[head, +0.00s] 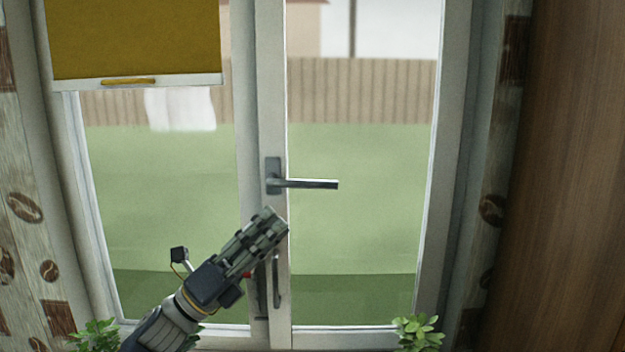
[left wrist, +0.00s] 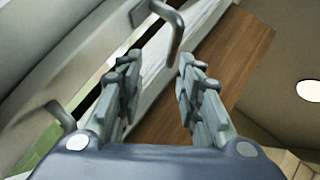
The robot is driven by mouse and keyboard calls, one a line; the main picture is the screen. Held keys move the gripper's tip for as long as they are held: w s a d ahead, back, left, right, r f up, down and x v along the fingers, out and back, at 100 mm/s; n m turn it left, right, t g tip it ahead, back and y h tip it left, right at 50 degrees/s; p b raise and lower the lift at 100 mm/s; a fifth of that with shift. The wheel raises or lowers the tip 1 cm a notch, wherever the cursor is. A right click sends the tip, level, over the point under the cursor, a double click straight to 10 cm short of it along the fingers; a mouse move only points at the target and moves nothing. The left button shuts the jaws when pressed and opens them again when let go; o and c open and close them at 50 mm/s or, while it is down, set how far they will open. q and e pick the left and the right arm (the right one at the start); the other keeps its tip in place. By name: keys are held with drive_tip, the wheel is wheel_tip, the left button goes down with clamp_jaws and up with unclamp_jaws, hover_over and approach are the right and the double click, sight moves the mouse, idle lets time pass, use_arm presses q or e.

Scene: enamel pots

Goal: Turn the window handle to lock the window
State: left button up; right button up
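The window handle (head: 305,184) is a dark grey lever on the middle stile of the white window (head: 272,120). Its lever lies level and points right. A second, upright grey handle (head: 277,282) sits lower on the same stile, beside my gripper. My left gripper (head: 275,219) is just below the level lever and apart from it, pointing up and right. In the left wrist view, its two fingers (left wrist: 160,62) stand apart with nothing between them. A bent grey handle (left wrist: 172,35) shows just beyond the fingertips there, and another (left wrist: 62,116) at left. My right gripper is not in view.
A yellow blind (head: 135,38) covers the upper left pane. Patterned curtains (head: 25,190) hang at the sides, and a brown wooden panel (head: 575,180) stands at right. Green plants (head: 418,332) are at the bottom edge. The space right of the lever, before the right pane, is clear.

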sight(312, 185)
use_arm(q)
drive_tip(key=d+r+p, duration=0.2)
drive_tip(key=d+r, duration=0.1)
drive_tip(key=d+r+p, duration=0.1)
drive_tip(key=r, duration=0.1)
drive_tip(key=shift+w+d+r, duration=0.2)
drive_tip(key=shift+w+d, duration=0.2)
drive_tip(key=shift+w+d+r+p, duration=0.55)
drive_tip(key=shift+w+d+p, duration=0.1)
drive_tip(key=shift+w+d, duration=0.2)
drive_tip(key=shift+w+d+r, duration=0.1)
drive_tip(key=shift+d+r, duration=0.25)
drive_tip(key=shift+d, duration=0.1)
drive_tip(key=shift+w, duration=0.1)
drive_tip(key=shift+c, duration=0.6)
drive_tip(key=c, duration=0.4)
drive_tip(key=shift+d, duration=0.1)
clamp_jaws()
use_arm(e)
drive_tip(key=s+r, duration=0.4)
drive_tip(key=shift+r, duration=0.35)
